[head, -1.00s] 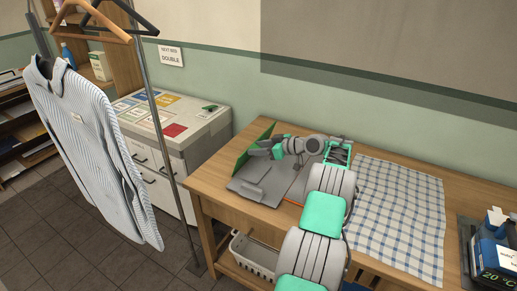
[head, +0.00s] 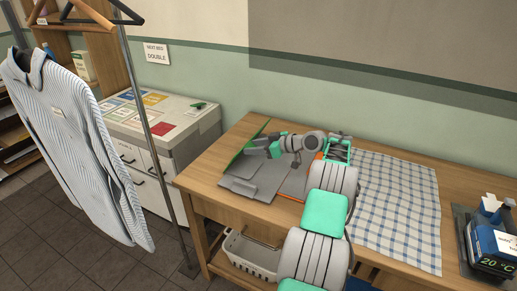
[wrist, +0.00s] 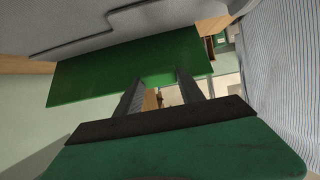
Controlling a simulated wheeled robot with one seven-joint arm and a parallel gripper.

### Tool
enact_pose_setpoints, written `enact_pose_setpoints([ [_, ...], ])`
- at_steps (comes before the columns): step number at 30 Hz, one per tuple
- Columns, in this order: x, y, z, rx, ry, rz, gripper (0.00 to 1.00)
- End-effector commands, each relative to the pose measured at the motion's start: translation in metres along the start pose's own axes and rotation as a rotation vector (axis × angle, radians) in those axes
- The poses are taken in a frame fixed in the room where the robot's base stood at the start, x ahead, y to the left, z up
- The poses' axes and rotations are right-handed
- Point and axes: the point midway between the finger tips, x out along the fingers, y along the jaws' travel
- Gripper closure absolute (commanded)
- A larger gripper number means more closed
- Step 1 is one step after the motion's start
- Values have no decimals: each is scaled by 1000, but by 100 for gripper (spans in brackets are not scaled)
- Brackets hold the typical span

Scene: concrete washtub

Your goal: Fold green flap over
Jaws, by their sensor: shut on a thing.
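The folding board (head: 262,180) lies on the wooden table, its grey panels mostly flat. Its green flap (head: 240,151) is at the left side and shows as a narrow green strip in the head view. In the wrist view the green flap (wrist: 100,75) is a wide panel beneath a grey panel. My gripper (head: 257,148) is at the flap, reaching in from the right over the board. In the wrist view my gripper's (wrist: 158,80) two dark fingers meet the flap's edge, and it is shut on the flap. My arm hides part of the board's back and right.
A checked cloth (head: 395,210) lies on the table to the right of my arm. A blue device (head: 490,247) is at the right edge. A clothes rail with a striped shirt (head: 75,145) and a grey cabinet (head: 185,150) stand to the left.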

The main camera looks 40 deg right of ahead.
Motion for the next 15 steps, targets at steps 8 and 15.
enact_pose_setpoints([
  [8, 0, 0, 6, 6, -8, -2, 100],
  [15, 0, 0, 5, 5, -6, -2, 37],
])
